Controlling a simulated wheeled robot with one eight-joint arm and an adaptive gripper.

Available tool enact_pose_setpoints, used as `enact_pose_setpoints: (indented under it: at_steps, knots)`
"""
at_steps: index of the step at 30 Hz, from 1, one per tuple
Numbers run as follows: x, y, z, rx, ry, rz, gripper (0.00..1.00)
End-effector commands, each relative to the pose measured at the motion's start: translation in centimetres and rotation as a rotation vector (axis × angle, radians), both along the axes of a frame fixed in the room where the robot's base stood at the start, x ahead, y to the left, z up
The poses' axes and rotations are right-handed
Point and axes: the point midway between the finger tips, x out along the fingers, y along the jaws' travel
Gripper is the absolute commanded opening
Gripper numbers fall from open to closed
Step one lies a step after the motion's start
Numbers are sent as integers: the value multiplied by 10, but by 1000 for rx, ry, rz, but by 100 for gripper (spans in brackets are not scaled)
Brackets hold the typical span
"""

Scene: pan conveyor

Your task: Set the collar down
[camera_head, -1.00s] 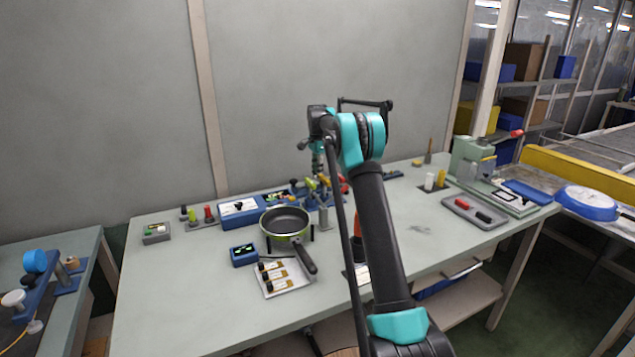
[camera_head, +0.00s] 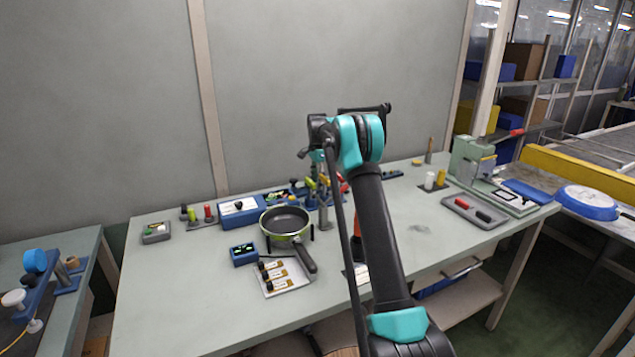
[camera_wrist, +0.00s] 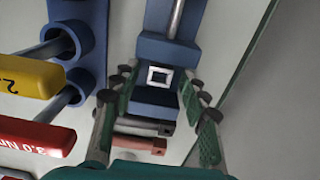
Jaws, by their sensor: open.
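A small square silver ring, which looks like the collar (camera_wrist: 160,76), sits on a blue stepped block (camera_wrist: 158,101) in the wrist view. My gripper (camera_wrist: 161,88) is open, with one green-padded finger on each side of the block. The ring appears between and beyond the fingertips, with no finger visibly closed on it. I cannot tell whether the fingers touch the block. In the head view my own arm hides most of the gripper and the ring is not visible.
In the wrist view, yellow (camera_wrist: 28,76) and red (camera_wrist: 35,138) tool handles lie close on the left, by a blue holder (camera_wrist: 82,30). A metal rod (camera_wrist: 175,18) rises behind the ring. In the head view, a green-rimmed pan (camera_head: 286,222) stands left of my arm. The table's front left is clear.

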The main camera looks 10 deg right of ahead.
Motion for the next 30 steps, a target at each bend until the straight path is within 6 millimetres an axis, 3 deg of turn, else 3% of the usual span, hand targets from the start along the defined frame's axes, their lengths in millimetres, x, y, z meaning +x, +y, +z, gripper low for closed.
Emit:
enact_pose_setpoints:
  at_steps: [8,21,30]
  knots:
    - [0,0,13,0,0,0,44]
    - [0,0,97,0,0,0,44]
    - [0,0,123,0,0,0,44]
